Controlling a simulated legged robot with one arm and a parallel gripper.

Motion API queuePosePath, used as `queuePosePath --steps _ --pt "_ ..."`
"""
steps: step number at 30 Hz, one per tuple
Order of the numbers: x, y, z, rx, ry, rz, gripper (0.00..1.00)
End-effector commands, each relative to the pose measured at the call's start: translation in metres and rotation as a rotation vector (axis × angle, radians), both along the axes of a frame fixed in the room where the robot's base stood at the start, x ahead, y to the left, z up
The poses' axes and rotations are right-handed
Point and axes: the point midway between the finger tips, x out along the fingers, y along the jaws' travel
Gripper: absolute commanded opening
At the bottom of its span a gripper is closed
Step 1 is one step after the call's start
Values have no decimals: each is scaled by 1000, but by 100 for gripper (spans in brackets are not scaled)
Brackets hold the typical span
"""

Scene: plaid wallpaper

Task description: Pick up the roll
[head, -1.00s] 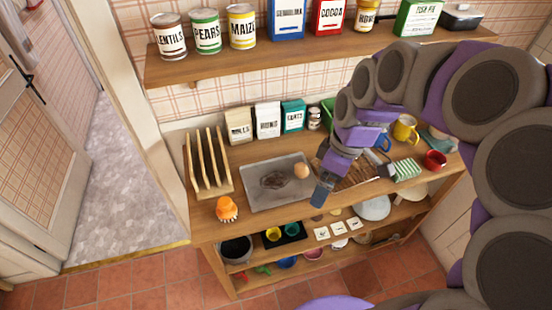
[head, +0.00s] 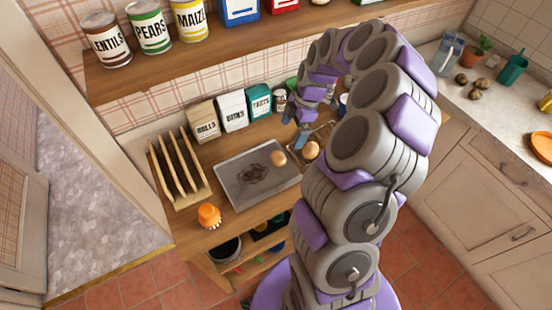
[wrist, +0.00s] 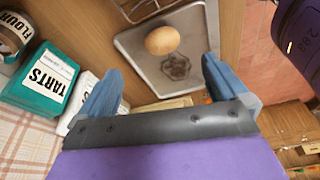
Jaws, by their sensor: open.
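A round tan roll (head: 278,158) sits on the grey metal tray (head: 228,178), near its right edge. It also shows in the wrist view (wrist: 162,40), beyond my fingertips. A second round, bread-like piece (head: 312,150) sits on the rack right of the tray. My gripper (head: 299,143) is above the back of the counter, near both round pieces. In the wrist view my gripper (wrist: 160,78) is open, with its two blue fingers apart and nothing between them.
Boxes labelled BUNS (head: 233,110) and TARTS (head: 259,105) stand behind the tray. A slatted wooden rack (head: 180,170) stands at the left, and an orange-topped object (head: 209,215) near the front edge. A shelf of cans (head: 150,27) hangs above. My arm hides the counter's right side.

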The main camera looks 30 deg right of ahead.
Motion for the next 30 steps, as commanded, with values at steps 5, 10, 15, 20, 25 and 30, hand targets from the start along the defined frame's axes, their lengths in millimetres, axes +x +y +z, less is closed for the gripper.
queuePosePath --steps 5,10,15,20,25,30 --pt "0 14 -37 -2 6 2 100" --pt "2 25 -60 -8 3 1 100" --pt "3 26 -69 -6 0 0 100" --pt "3 27 -79 -3 3 0 100" --pt "3 37 -102 0 6 1 100" --pt "4 44 -119 -2 5 1 100"
